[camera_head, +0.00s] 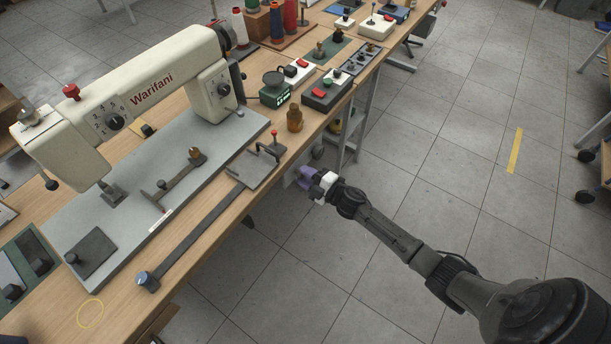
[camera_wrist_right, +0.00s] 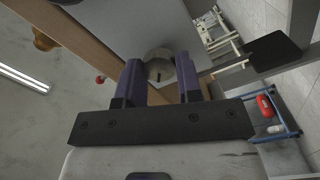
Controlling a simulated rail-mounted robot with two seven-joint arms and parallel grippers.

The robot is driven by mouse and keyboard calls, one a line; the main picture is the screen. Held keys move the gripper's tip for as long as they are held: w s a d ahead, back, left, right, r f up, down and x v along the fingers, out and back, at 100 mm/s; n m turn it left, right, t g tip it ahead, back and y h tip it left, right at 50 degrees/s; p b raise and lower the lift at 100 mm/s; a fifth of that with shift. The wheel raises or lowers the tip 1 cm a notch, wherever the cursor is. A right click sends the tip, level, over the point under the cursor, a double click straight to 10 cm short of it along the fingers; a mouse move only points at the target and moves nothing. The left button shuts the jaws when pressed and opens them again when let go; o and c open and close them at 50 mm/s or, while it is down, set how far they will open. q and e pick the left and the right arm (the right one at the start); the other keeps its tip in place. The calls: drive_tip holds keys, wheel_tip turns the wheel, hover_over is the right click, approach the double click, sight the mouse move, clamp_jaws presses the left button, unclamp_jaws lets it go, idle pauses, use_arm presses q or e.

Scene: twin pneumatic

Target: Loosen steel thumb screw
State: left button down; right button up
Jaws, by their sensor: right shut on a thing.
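The steel thumb screw (camera_wrist_right: 160,63) is a round grey metal head with a dark slot, against a pale grey panel (camera_wrist_right: 130,28) in the right wrist view. My right gripper (camera_wrist_right: 161,78) has its two purple fingers on either side of the head and is shut on it. In the head view my right gripper (camera_head: 305,175) is at the table's front edge, by a whitish panel (camera_head: 290,175) below the tabletop. The screw itself is hidden there by the gripper. My left gripper is not in view.
A cream sewing machine (camera_head: 150,85) stands on a grey plate (camera_head: 130,185) on the wooden table (camera_head: 112,312). A flat steel plate (camera_head: 250,170) with a red-knobbed lever and a brown bottle (camera_head: 294,120) sit near the edge above my gripper.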

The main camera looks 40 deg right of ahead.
drive_tip(key=n, duration=0.3)
drive_tip(key=shift+n, duration=0.4)
idle(0.5)
drive_tip(key=o, duration=0.8)
drive_tip(key=shift+c, duration=0.2)
drive_tip(key=shift+o, duration=0.9)
